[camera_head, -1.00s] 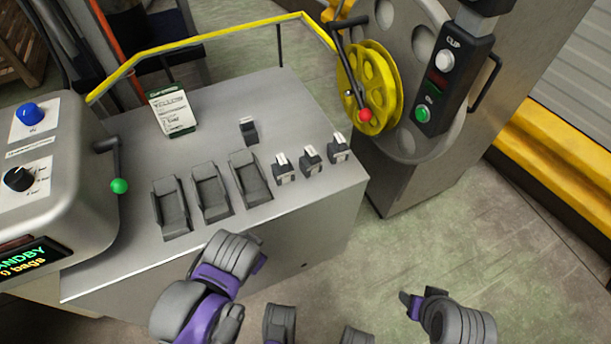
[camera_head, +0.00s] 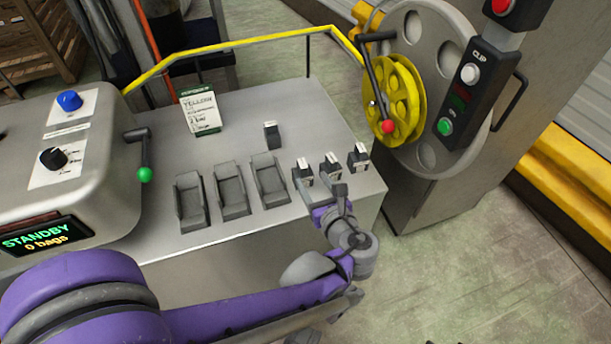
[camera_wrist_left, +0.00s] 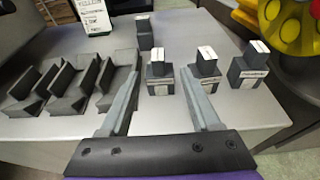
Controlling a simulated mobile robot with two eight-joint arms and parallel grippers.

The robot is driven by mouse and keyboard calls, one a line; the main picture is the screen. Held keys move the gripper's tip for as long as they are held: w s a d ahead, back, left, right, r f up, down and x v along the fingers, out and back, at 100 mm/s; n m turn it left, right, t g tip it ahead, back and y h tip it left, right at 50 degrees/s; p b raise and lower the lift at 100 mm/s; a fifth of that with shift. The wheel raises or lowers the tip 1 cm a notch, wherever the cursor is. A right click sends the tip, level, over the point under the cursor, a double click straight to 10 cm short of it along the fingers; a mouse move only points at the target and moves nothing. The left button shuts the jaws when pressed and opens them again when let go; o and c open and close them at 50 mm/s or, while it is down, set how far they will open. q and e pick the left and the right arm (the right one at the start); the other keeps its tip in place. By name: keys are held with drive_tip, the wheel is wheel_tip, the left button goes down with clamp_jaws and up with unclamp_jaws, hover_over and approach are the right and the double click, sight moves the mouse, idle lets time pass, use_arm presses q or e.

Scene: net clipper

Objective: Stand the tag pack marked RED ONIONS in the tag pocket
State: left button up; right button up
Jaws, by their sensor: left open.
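Three small dark tag packs with white tops stand in a row near the right end of the grey bench: the left pack (camera_head: 303,174), the middle pack (camera_head: 331,168) and the right pack (camera_head: 359,157). A fourth pack (camera_head: 271,135) stands farther back. Their markings are too small to read, so I cannot tell which says RED ONIONS. Three grey pockets, left (camera_head: 191,203), middle (camera_head: 231,192) and right (camera_head: 269,181), are left of the row. My left gripper (camera_head: 331,200) is open and empty at the row's near side. In the left wrist view its fingers (camera_wrist_left: 160,88) point toward the left pack (camera_wrist_left: 158,75).
A card (camera_head: 200,112) with YELLOW on it stands at the back of the bench. A grey machine with a green-knobbed lever (camera_head: 145,172) is at the left. A yellow wheel (camera_head: 398,97) with a red-knobbed crank is at the right. A yellow rail (camera_head: 240,46) runs behind.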

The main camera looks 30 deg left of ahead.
sight(305, 170)
use_arm(q)
drive_tip(key=b+x, duration=0.1)
drive_tip(key=x, duration=0.6)
drive_tip(key=shift+w+a+b, duration=0.2)
drive_tip(key=shift+a+b, duration=0.15)
drive_tip(key=shift+a, duration=0.05)
clamp_jaws()
